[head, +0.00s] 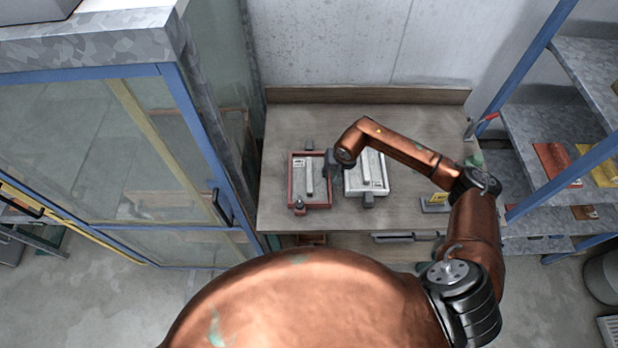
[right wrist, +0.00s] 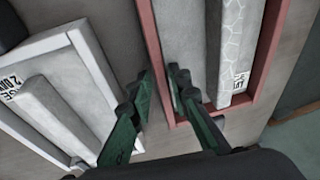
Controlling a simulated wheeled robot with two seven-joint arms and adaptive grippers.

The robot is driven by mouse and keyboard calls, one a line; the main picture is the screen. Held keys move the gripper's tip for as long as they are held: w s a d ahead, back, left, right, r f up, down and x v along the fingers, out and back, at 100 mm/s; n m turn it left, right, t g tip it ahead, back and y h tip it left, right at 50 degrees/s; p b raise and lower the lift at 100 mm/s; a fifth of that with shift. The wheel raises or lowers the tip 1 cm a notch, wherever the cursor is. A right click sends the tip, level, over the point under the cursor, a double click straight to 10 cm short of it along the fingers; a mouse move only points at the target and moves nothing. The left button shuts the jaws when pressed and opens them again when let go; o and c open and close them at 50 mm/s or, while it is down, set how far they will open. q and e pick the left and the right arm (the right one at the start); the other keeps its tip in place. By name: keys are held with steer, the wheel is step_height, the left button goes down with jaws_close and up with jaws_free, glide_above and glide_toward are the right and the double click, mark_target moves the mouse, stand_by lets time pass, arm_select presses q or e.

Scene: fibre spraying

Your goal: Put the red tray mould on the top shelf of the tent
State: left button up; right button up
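The red tray mould (head: 292,190) lies flat on the wooden table, a grey slab with a bar inside its red rim. My right gripper (head: 333,160) is down at its right side, between it and a white-grey tray mould (head: 382,188). In the right wrist view the green fingers (right wrist: 161,75) stand either side of the red rim (right wrist: 152,40), with little gap, and look shut on it. The blue-framed booth with clear panels (head: 90,150), seemingly the tent, stands at the left. Its shelves are hard to make out. My left gripper is out of view.
The table (head: 420,120) has a raised back edge; its back strip is clear. A blue-posted rack (head: 560,125) with red and yellow pieces stands at the right. A bin (head: 602,275) is at the lower right.

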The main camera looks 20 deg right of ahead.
jaws_close()
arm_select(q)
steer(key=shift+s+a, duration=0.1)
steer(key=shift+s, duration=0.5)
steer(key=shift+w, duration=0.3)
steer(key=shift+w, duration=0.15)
arm_select(e)
steer(key=shift+w+a+r, duration=0.1)
steer(key=shift+w+r, duration=0.05)
